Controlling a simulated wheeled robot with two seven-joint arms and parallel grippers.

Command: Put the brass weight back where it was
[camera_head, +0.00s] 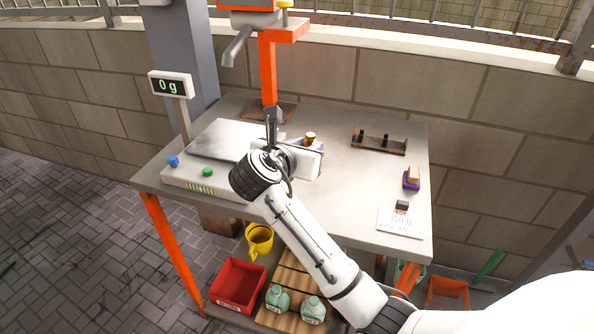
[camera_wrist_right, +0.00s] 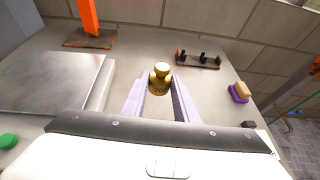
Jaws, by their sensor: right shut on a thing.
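The brass weight (camera_wrist_right: 159,80) is between the two fingers of my right gripper (camera_wrist_right: 160,98) in the right wrist view, and the gripper is shut on it. Its face carries a number that looks like 200. In the head view the knob of the brass weight (camera_head: 310,137) shows just behind my right gripper (camera_head: 304,146), over the middle of the table. I cannot tell whether its base touches the table. A dark rack with several short posts (camera_head: 379,142) stands at the back right of the table. My left gripper is not in view.
A scale (camera_head: 222,140) with a bare plate stands left of my gripper; its display (camera_head: 170,85) reads 0 g. An orange press stand (camera_head: 268,70) is behind. A purple and tan block (camera_head: 411,179) and a white card (camera_head: 400,221) lie at the right. The table between is clear.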

